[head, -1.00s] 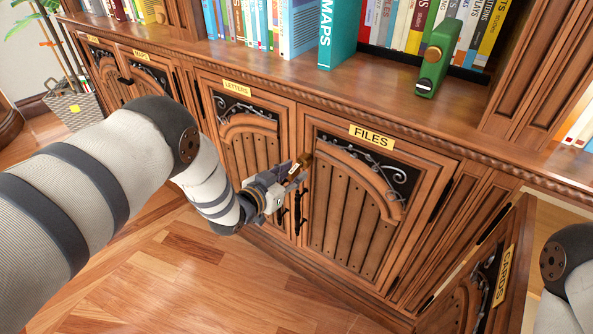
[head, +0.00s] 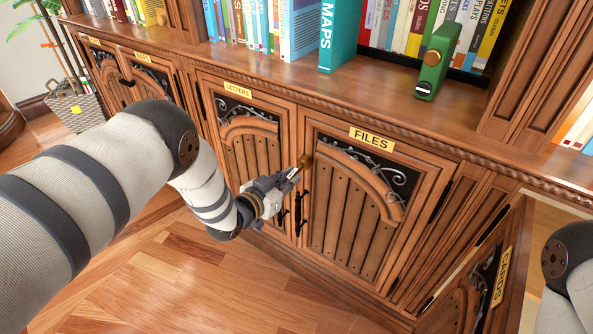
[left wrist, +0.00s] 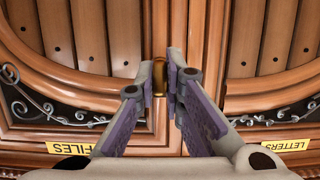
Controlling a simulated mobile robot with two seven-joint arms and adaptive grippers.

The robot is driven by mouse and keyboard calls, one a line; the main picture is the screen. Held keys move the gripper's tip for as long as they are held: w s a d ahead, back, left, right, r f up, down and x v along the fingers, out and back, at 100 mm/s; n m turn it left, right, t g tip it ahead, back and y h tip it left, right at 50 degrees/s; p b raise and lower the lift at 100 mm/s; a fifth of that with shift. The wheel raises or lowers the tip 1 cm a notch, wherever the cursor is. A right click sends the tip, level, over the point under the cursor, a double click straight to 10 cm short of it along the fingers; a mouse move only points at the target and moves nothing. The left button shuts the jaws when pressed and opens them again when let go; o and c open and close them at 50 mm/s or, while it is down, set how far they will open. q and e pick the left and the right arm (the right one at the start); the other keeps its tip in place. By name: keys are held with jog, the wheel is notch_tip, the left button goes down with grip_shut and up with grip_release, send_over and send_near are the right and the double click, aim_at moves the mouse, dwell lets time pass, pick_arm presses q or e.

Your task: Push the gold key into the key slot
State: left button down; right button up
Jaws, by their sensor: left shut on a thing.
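My left gripper (head: 291,174) is in front of the cabinet, by the seam between the LETTERS and FILES doors. It is shut on the gold key, whose dark gold end (head: 305,161) sticks out past the fingertips. In the left wrist view the fingertips (left wrist: 167,80) close around the gold key (left wrist: 158,73), seen against the seam; the fingers hide part of it. I cannot tell whether the key touches the cabinet. I cannot make out a key slot clearly. My right gripper is out of view.
A green block with a gold knob (head: 434,62) stands on the shelf top by a teal MAPS book (head: 338,35). Dark handles (head: 299,213) are below the gripper. The CARDS door (head: 487,282) stands open at lower right. The floor in front is clear.

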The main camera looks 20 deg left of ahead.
pick_arm(q)
jog(key=s, duration=0.1)
jog(key=s+a+p, duration=0.1)
jog(key=s, duration=0.2)
jog(key=shift+s+a+f, duration=0.15)
jog(key=shift+a+f, duration=0.1)
jog(key=shift+a, duration=0.05)
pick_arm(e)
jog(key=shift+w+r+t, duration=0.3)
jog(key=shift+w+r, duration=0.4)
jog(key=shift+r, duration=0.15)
pick_arm(q)
jog(key=shift+s, duration=0.1)
jog(key=s+a+f+p, duration=0.1)
jog(key=s+a+p, duration=0.1)
jog(key=s, duration=0.7)
jog(key=shift+a+f+p, duration=0.15)
jog(key=shift+a+p, duration=0.25)
jog(key=shift+a, duration=0.3)
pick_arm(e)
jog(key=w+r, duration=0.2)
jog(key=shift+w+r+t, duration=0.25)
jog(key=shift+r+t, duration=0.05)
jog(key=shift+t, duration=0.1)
